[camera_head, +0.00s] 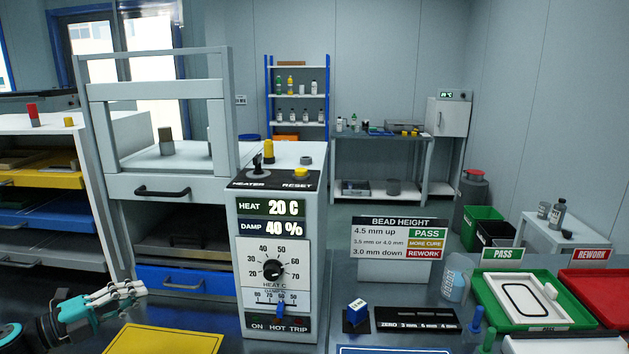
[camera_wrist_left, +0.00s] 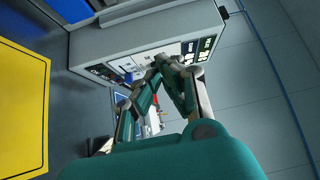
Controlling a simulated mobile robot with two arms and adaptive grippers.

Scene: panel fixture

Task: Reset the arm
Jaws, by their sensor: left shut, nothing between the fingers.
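My left gripper (camera_head: 132,289) is at the lower left of the head view, shut and empty. It is above the dark bench, left of the control box (camera_head: 287,215) and apart from it. In the left wrist view its fingers (camera_wrist_left: 162,66) come together in front of the box's panel. The box shows HEAT 20 C and DAMP 40 %, a black dial (camera_head: 273,270) and a blue slider (camera_head: 281,309). On its top are a black HEATER toggle (camera_head: 258,163) and a yellow RESET button (camera_head: 302,173). My right gripper is not in view.
A yellow mat (camera_head: 165,340) lies in front of my left gripper. A blue drawer (camera_head: 170,280) is behind it.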

